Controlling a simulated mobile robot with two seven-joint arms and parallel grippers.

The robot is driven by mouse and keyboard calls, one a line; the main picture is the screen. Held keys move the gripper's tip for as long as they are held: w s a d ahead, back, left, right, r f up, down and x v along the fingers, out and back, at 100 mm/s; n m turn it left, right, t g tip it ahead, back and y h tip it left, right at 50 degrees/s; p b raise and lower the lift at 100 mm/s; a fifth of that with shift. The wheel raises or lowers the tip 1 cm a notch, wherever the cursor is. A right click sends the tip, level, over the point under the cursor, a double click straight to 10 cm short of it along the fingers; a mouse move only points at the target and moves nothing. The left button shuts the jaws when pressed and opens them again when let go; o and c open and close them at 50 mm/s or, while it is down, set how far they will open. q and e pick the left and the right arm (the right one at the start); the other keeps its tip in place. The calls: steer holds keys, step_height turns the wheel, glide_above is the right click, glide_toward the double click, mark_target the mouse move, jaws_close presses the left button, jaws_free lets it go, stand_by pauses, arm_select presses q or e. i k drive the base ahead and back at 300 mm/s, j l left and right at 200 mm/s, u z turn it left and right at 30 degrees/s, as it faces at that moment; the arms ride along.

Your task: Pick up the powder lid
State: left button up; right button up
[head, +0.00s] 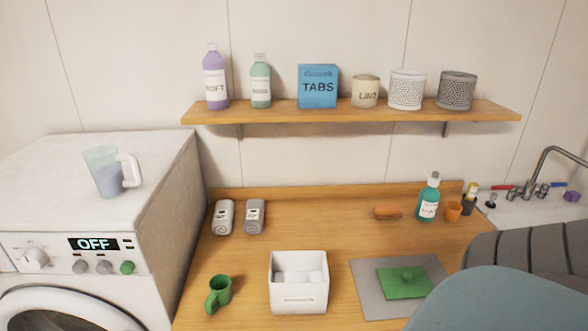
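A flat green square lid (404,283) with a small raised knob lies on a grey mat (372,293) on the right front part of the wooden counter. It looks like the powder lid. To its left stands an open white box (298,303) with white contents, which may be the powder container; I cannot tell exactly what is in it. Neither of my grippers is in view.
A green bottle (428,200), orange cup (453,211) and orange bar (387,211) are behind the mat. Large grey-blue shapes cover the lower right corner. The middle counter (320,225) is clear.

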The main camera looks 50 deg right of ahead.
mark_target(413, 282)
steer(key=z, duration=1.55)
